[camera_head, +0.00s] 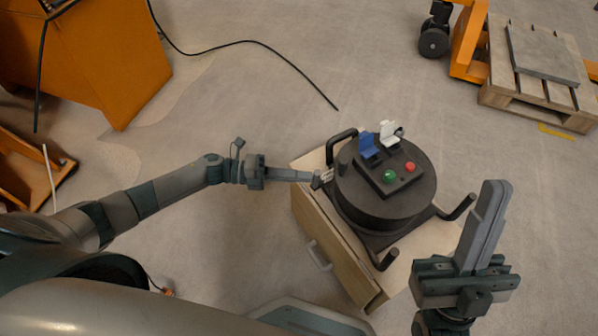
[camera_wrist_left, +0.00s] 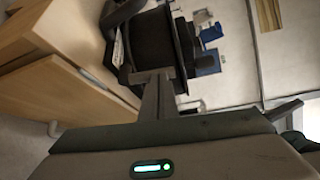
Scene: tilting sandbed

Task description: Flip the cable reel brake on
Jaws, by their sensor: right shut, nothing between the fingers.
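The cable reel is a black drum (camera_head: 385,205) on a dark frame with bar handles. A raised box on its top carries a blue flap (camera_head: 369,146), a white flap (camera_head: 389,133), a green button (camera_head: 389,177) and a red button (camera_head: 410,166). My left gripper (camera_head: 318,178) is at the drum's left side, its fingers together in a narrow bar; contact is unclear. In the left wrist view the fingers (camera_wrist_left: 156,82) overlap the dark drum (camera_wrist_left: 152,40), with the blue flap (camera_wrist_left: 208,65) beyond. I cannot make out which part is the brake. My right gripper (camera_head: 482,225) is shut and empty, right of the reel.
The reel stands on a wooden cabinet (camera_head: 325,240) with a metal handle (camera_head: 319,256). A black bar handle (camera_head: 340,142) rises near my left gripper. An orange cabinet (camera_head: 105,60) is at upper left, a wooden pallet (camera_head: 530,100) at upper right. Floor between is mostly clear, with a black cable (camera_head: 255,42).

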